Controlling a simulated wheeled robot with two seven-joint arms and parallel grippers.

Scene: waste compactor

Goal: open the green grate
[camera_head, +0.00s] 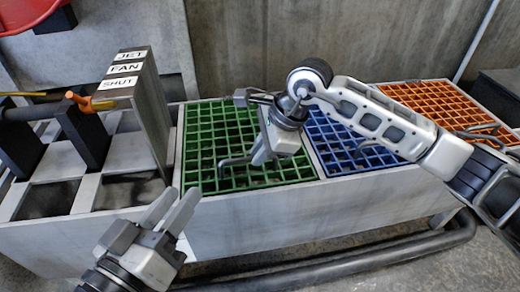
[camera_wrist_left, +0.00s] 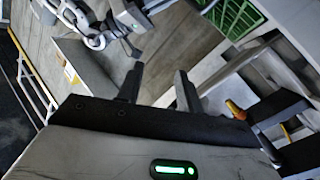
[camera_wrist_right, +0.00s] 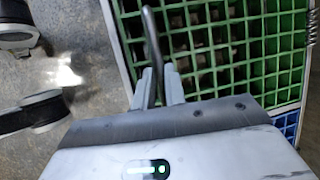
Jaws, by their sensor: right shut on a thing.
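The green grate (camera_head: 212,130) lies flat over the left one of three bays in the pale bin. My right gripper (camera_head: 252,158) is over its front middle part. In the right wrist view, the green grate (camera_wrist_right: 225,50) spreads out beyond my right gripper (camera_wrist_right: 158,82), and a dark grey curved handle (camera_wrist_right: 151,38) runs between the fingers, which are shut on it. My left gripper (camera_head: 176,205) is in front of the bin's front wall, its fingers apart and empty. The left wrist view also shows my left gripper (camera_wrist_left: 157,82) open, with the green grate (camera_wrist_left: 236,14) at upper right.
A blue grate (camera_head: 335,140) and an orange grate (camera_head: 435,105) lie to the right of the green one. An upright panel labelled JET, FAN and SHUT (camera_head: 146,100) stands to the left, near an orange lever (camera_head: 90,102). A dark pipe (camera_head: 350,260) runs along the bin's foot.

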